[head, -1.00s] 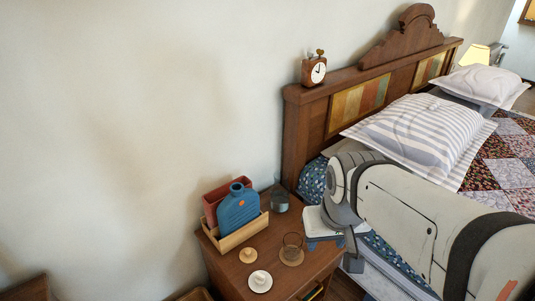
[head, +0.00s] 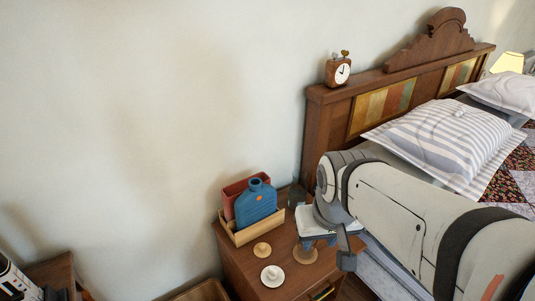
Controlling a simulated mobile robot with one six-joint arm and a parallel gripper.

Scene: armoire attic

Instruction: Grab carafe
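A small dark glass vessel (head: 296,193) stands at the back of the wooden nightstand, right of a blue bottle (head: 255,203); it may be the carafe, but I cannot be sure. My gripper (head: 326,246) is over the nightstand's right side, in front of this vessel and partly overlapping it in the view. It points down above a round coaster (head: 305,256). The clear glass seen on this coaster earlier is not clearly visible behind my gripper. My fingers are too small and overlapped to tell whether they are open or hold anything.
The blue bottle stands in a wooden tray (head: 236,240) with a red box (head: 232,192). A small wooden disc (head: 262,250) and a white dish (head: 272,276) lie at the front. The bed headboard (head: 318,135) rises behind, with a clock (head: 338,72) on top.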

